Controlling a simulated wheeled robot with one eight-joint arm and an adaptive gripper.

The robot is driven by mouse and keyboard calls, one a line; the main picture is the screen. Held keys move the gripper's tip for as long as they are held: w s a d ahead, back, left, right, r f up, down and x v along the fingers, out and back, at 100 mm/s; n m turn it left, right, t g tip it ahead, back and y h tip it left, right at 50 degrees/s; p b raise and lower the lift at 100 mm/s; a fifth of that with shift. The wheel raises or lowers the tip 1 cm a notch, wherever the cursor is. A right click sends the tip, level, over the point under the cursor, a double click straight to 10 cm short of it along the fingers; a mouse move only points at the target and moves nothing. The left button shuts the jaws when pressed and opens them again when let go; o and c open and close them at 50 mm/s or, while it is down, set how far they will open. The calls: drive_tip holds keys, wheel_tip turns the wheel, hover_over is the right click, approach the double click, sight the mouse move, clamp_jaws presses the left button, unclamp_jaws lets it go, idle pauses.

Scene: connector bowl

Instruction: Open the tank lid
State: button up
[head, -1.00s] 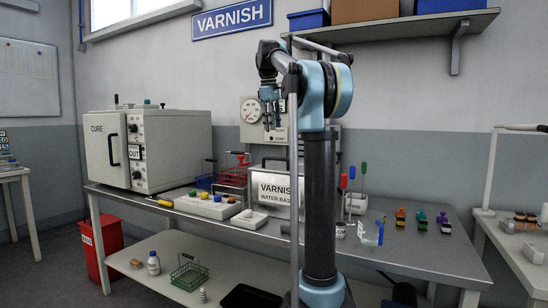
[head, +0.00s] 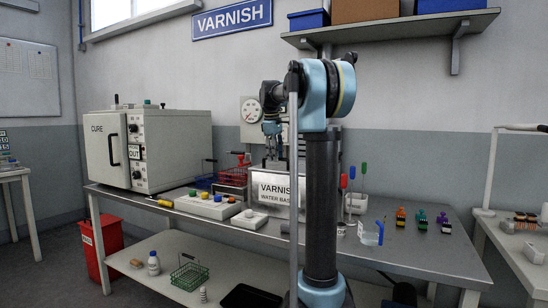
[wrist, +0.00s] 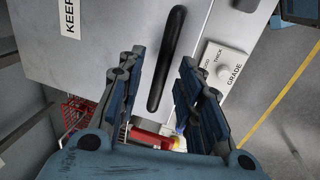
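The tank (head: 268,188), a pale box labelled VARNISH, stands on the bench behind my arm. In the wrist view its light grey lid (wrist: 120,22) fills the upper left, with a long black bar handle (wrist: 168,60) and part of a KEEP label. My gripper (wrist: 159,62) is open and empty, pointing down, with one finger on each side of the handle in that picture. In the head view my gripper (head: 272,143) is just above the tank top. The gap between fingertips and handle is hard to judge. My arm's column hides the tank's right part.
A white GRADE box with a knob (wrist: 223,66) sits in front of the tank. A button panel (head: 208,205), a red wire basket (head: 234,176) and the CURE oven (head: 148,147) are to the left. Upright coloured-handled tools (head: 352,190) stand to the right.

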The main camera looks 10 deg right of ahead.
drive_tip(key=c, duration=0.8)
drive_tip(key=shift+a, duration=0.1)
